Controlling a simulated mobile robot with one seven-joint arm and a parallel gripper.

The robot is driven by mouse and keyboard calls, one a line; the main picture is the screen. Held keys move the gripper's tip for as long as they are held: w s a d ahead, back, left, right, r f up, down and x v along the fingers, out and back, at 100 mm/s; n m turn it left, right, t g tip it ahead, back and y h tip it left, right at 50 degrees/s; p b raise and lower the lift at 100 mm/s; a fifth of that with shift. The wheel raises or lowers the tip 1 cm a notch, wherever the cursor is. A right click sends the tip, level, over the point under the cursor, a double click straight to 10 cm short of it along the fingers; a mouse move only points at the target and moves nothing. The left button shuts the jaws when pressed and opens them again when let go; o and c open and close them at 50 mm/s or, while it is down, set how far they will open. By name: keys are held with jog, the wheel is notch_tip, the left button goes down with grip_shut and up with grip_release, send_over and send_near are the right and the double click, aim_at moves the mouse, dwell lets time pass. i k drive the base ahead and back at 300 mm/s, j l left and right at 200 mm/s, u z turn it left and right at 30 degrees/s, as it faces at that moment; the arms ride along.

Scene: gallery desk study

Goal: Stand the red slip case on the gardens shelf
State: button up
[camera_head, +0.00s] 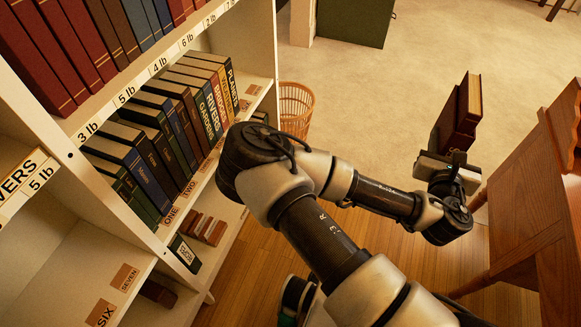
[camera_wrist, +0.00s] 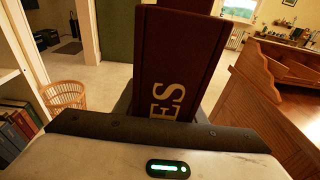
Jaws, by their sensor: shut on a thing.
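A dark red case (camera_head: 461,112) stands upright and slightly tilted in my gripper (camera_head: 447,163), out over the floor to the right of the bookcase. In the wrist view the dark red case (camera_wrist: 178,60) rises beyond the gripper, with pale letters "ES" near its lower end; the rest of its lettering is hidden. My gripper is shut on its lower part, and the fingertips are mostly hidden. A dark volume lettered GARDENS (camera_head: 208,117) stands in the row on the middle shelf. No shelf label reading gardens is legible.
The white bookcase (camera_head: 262,45) fills the left, with several volumes per shelf. A wooden desk (camera_head: 530,190) is close on the right. Open carpet lies behind.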

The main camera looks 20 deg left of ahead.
aim_at(85, 289)
jog(key=i+u, duration=0.1)
jog(key=u, duration=0.35)
jog(key=i+l+u, duration=0.1)
jog(key=u, duration=0.35)
jog(key=i+l+u, duration=0.1)
jog(key=u, duration=0.35)
jog(key=l+u, duration=0.15)
jog(key=u, duration=0.3)
jog(key=i+l+u, duration=0.1)
jog(key=u, duration=0.4)
jog(key=l+u, duration=0.2)
jog(key=u, duration=0.25)
jog(key=l+u, duration=0.15)
jog(key=u, duration=0.3)
jog(key=i+j+u, duration=0.2)
jog(key=u, duration=0.3)
